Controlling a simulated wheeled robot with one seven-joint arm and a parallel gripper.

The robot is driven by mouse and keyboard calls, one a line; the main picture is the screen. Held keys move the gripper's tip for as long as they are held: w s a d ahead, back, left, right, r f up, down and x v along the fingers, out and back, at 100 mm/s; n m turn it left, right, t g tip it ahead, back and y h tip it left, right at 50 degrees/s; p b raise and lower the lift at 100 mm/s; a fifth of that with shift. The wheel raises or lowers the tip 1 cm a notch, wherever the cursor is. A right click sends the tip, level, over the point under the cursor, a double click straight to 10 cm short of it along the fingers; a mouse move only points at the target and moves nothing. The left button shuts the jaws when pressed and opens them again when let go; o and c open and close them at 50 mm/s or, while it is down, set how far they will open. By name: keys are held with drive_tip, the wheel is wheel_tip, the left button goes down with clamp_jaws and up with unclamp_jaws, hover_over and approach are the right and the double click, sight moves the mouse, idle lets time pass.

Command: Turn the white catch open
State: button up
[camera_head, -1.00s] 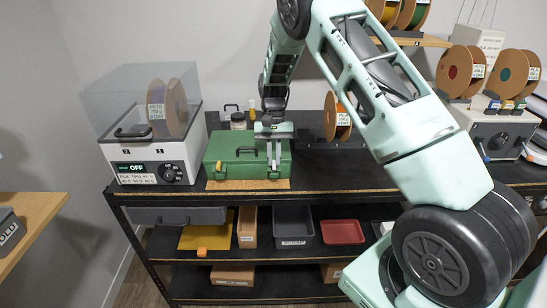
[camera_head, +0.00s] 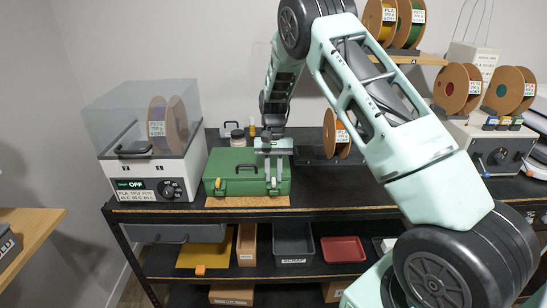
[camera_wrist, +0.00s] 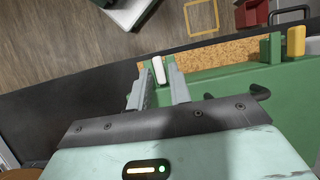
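A green case (camera_head: 240,187) stands on a brown mat on the bench, with a dark handle on its front. The white catch (camera_wrist: 158,70) is on the case's front, toward its right end in the head view. My gripper (camera_wrist: 158,76) is open and points down at the case's front. The white catch shows between its two fingertips in the wrist view, with narrow gaps at its sides. In the head view my gripper (camera_head: 272,176) largely covers this catch. A yellow catch (camera_wrist: 296,40) is at the case's other end.
A clear-lidded box (camera_head: 155,175) stands close to the case's left. The lower shelf holds a red tray (camera_head: 343,249) and bins.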

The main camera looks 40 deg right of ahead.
drive_tip(key=b+v, duration=0.3)
drive_tip(key=v, duration=1.4)
drive_tip(key=shift+w+a+r, duration=0.1)
